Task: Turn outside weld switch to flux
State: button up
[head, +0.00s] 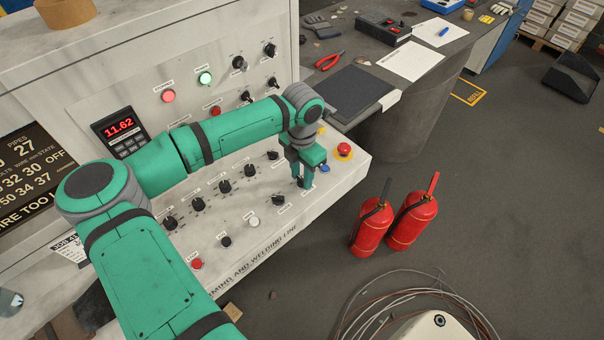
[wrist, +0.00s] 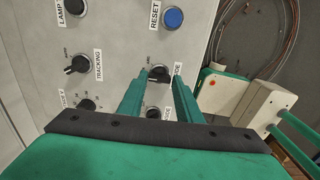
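In the wrist view, a black rotary switch (wrist: 159,73) sits between my gripper's fingertips, its handle lying roughly crosswise in the picture. The label beside it is partly hidden by a finger; only "IDE" shows. My gripper (head: 303,184) points down at the front right of the sloped panel in the head view, hiding that switch there. The fingers are apart, one on each side of the switch, with small gaps seeming to show. A second black switch (wrist: 153,113), with a partly hidden label, shows between the fingers nearer the palm. Position markings are too small to read.
A blue RESET button (wrist: 173,18), TRACKING knob (wrist: 77,65) and LAMP knob (wrist: 75,7) are near the fingers. A red emergency button (head: 344,149) stands right of my gripper. Fire extinguishers (head: 371,228) stand on the floor beside the console.

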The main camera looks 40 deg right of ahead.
aim_at(302, 179)
jog(key=shift+o, duration=1.1)
jog(key=shift+w+d+r, duration=0.1)
jog(key=shift+r, duration=0.05)
notch_tip(302, 179, up, 10)
jog(key=shift+r, duration=0.25)
